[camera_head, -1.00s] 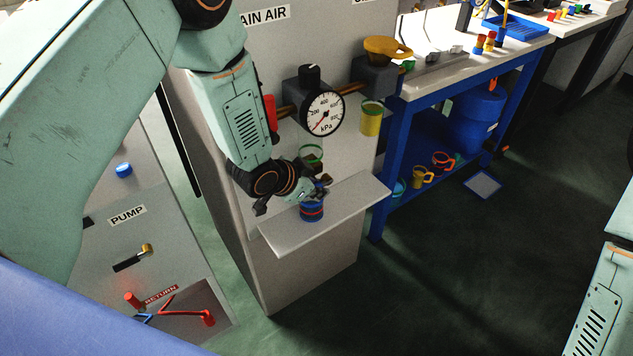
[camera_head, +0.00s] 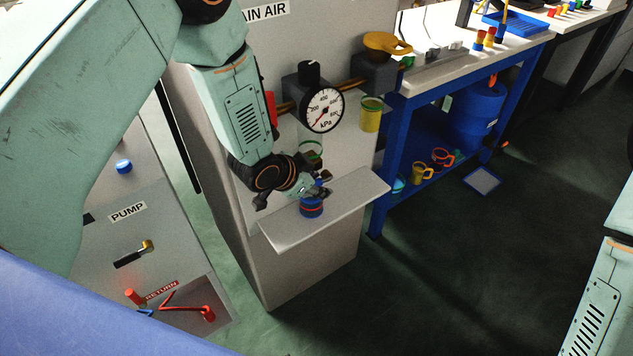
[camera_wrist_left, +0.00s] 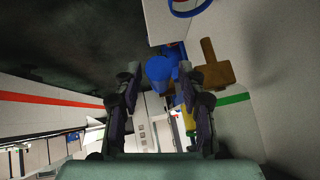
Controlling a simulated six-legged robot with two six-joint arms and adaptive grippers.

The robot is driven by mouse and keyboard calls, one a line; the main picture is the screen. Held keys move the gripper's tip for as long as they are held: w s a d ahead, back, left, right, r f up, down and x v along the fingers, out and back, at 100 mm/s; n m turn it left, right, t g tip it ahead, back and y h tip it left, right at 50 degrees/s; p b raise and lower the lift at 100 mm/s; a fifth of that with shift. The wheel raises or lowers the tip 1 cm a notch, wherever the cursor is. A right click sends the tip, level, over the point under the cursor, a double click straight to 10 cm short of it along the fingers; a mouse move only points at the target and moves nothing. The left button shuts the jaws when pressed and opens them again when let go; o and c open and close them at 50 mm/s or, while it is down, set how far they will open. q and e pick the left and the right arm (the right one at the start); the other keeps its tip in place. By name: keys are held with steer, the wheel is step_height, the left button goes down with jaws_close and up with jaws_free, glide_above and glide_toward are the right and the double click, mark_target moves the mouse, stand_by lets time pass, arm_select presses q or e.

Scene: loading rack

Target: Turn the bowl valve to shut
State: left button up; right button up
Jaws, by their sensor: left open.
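My left gripper (camera_head: 319,188) is at the wall panel, just above the small shelf (camera_head: 285,236) and close to a clear bowl with a green rim (camera_head: 310,151). In the left wrist view it (camera_wrist_left: 165,75) is open, its fingers apart. A blue knob-like part (camera_wrist_left: 159,68) shows between the fingertips; I cannot tell whether they touch it. A brown, blocky part (camera_wrist_left: 215,66) is just right of the fingers. Which of these is the bowl valve I cannot tell for sure; my gripper hides part of that area. My right gripper is not in view.
A blue can with a red band (camera_head: 311,208) stands on the shelf under my left gripper. Above are a round kPa gauge (camera_head: 322,109) and a yellow handle (camera_head: 386,45). A blue workbench (camera_head: 388,150) stands to the right, with open floor (camera_head: 440,260) in front.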

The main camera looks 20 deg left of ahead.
arm_select(q)
steer(key=v, duration=1.2)
steer(key=shift+a, duration=0.1)
steer(key=s+a+f+n+g+y+b, duration=0.1)
steer(key=s+f+n+g+b, duration=0.2)
steer(key=s+f, duration=0.9)
steer(key=s+a+f+n+g+y+b, duration=0.1)
steer(key=s+f+n+g+b, duration=0.3)
steer(key=s+f, duration=0.9)
steer(key=s+n+y, duration=0.1)
steer(key=s, duration=0.4)
steer(key=shift+a+n+g+y, duration=0.25)
steer(key=shift+n+g+y, duration=0.05)
steer(key=shift+n+g, duration=0.1)
